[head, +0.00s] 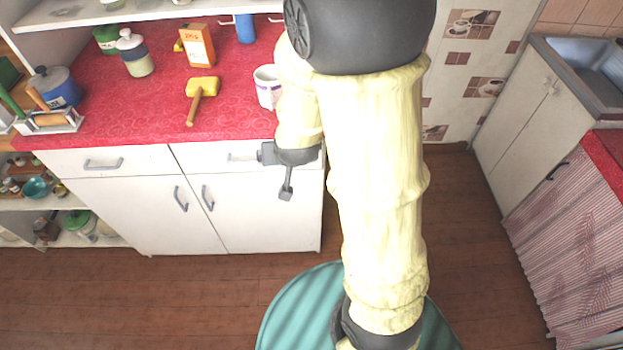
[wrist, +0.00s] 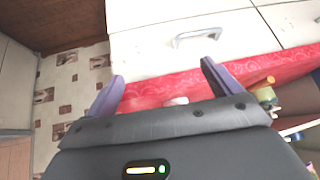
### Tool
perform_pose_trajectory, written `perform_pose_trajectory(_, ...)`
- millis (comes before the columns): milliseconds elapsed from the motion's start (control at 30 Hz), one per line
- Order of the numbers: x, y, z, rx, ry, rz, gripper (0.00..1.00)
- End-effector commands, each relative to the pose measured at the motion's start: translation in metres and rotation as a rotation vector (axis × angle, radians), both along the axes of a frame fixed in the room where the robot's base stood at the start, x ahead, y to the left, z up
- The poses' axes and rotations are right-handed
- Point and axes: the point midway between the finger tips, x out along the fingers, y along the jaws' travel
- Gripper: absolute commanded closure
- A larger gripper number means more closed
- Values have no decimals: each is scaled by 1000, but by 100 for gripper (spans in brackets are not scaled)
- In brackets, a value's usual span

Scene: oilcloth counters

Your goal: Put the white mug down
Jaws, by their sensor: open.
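The white mug (head: 267,88) with purple markings stands upright on the red counter (head: 110,110), near its front right, partly hidden by my arm in the head view. My gripper (head: 273,174) is in front of the drawers, lower than the counter top and apart from the mug. In the wrist view my gripper (wrist: 163,84) shows two spread fingers with nothing between them. A small white shape at the counter there may be the mug; I cannot tell.
A yellow mallet (head: 202,88), an orange box (head: 197,45) and a jar (head: 135,54) stand or lie left of the mug. A blue pot (head: 57,88) is at the far left. A drawer handle (wrist: 197,36) is near my fingers. The floor to the right is clear.

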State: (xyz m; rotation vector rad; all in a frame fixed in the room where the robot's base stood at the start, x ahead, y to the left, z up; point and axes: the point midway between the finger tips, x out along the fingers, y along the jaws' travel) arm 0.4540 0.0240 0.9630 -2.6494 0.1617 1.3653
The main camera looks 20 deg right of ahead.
Motion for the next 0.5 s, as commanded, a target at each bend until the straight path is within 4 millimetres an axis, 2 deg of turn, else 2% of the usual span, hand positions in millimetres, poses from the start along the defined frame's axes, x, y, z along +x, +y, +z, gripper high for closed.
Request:
perform_pose_trajectory(300, -87, -20, 26, -37, 315, 155, 10)
perform_pose_trajectory(400, -103, -24, 29, -52, 370, 177, 10)
perform_pose_trajectory(500, -108, -25, 30, -58, 388, 185, 10)
